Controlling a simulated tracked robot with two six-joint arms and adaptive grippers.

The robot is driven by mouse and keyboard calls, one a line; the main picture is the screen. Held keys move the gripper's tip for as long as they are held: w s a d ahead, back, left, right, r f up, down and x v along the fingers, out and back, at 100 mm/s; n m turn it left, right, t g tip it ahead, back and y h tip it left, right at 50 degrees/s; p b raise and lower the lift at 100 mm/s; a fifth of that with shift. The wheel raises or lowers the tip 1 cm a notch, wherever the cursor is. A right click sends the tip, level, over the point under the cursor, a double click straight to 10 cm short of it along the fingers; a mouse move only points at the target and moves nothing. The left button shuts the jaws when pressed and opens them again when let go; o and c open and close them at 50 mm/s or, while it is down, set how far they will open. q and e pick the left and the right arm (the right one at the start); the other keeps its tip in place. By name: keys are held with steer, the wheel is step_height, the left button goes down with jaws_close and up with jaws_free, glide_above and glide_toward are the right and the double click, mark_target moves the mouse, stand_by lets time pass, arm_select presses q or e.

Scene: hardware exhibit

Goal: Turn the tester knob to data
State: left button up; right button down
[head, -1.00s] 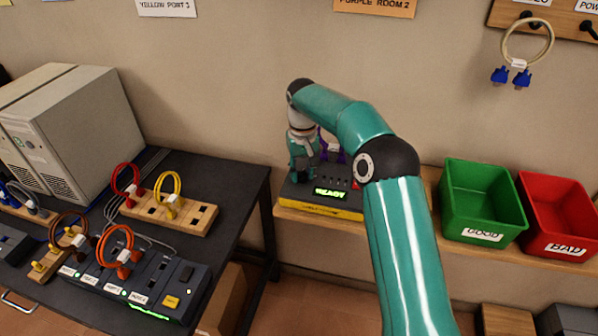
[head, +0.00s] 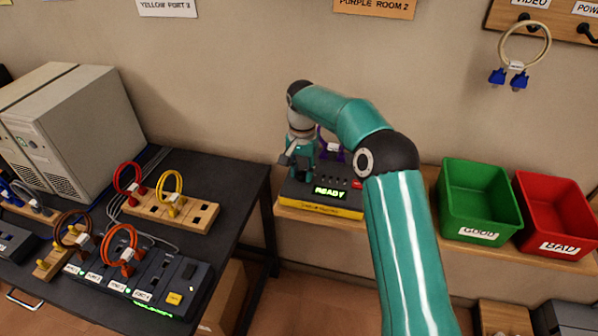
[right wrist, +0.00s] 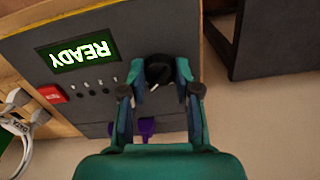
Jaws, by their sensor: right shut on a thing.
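The tester (head: 322,208) is a dark box with a yellow front edge on the wooden shelf by the wall. Its green screen (head: 329,192) reads READY; the screen also shows upside down in the right wrist view (right wrist: 78,52). The black round tester knob (right wrist: 158,69) sits between the fingers of my right gripper (right wrist: 160,80), which is shut on it. In the head view my right gripper (head: 299,160) points down at the tester's left part and hides the knob. I cannot read the knob's setting labels. My left gripper is not in view.
Purple plugs (head: 334,152) stand at the tester's back, and a red button (head: 357,184) is at its right. A green bin (head: 481,205) and a red bin (head: 563,215) stand right of my arm. The dark table (head: 232,190) at left holds ports and cables.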

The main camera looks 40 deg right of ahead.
mark_target(302, 171)
steer(key=shift+m, duration=0.3)
steer(key=c, duration=0.8)
jaws_free()
steer(key=shift+r, duration=0.15)
step_height(302, 171, up, 12)
steer(key=shift+f, duration=0.2)
